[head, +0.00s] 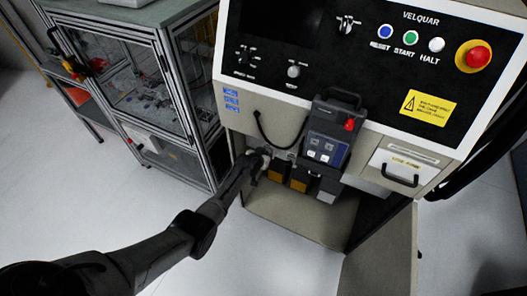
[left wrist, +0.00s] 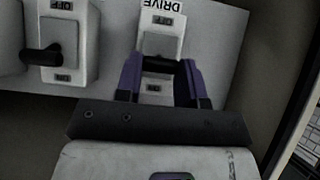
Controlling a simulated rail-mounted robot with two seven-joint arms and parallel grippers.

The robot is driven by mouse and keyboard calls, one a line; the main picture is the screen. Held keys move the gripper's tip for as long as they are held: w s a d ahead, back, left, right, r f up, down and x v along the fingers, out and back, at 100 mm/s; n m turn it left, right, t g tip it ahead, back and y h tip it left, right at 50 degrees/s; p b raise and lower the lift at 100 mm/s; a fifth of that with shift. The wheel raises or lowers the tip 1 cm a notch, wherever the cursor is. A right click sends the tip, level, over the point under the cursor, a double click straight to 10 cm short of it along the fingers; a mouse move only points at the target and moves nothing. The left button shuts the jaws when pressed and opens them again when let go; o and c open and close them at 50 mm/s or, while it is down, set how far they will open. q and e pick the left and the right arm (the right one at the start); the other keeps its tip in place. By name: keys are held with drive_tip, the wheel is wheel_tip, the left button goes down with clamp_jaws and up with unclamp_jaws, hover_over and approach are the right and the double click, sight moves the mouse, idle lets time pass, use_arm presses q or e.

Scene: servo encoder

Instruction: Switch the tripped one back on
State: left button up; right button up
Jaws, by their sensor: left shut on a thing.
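My left gripper (left wrist: 163,85) has purple fingers, one on each side of the black lever (left wrist: 160,65) of the switch marked DRIVE (left wrist: 158,44), and is shut on it. This lever sits below the middle of its switch in the picture, nearer the ON label than the OFF label. Another white switch (left wrist: 78,62) stands to its left, its black lever also nearer ON. In the head view my left gripper (head: 262,155) reaches into the open lower bay of the cabinet (head: 240,62); the switches are too small to read there. My right gripper is out of view.
A dark unit with a handle and red knob (head: 335,130) stands right of my left gripper, with orange-and-black blocks (head: 299,180) below it. A drawer (head: 402,172) is further right. An open cabinet door (head: 385,255) stands below. A glass-sided enclosure (head: 140,85) is at left.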

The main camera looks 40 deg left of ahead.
use_arm(q)
drive_tip(key=shift+w+r+g+h+p, duration=0.3)
drive_tip(key=shift+r+g+p, duration=0.25)
drive_tip(key=shift+g, duration=0.55)
drive_tip(key=shift+f, duration=0.1)
drive_tip(key=o, duration=0.9)
drive_tip(key=shift+o, duration=0.2)
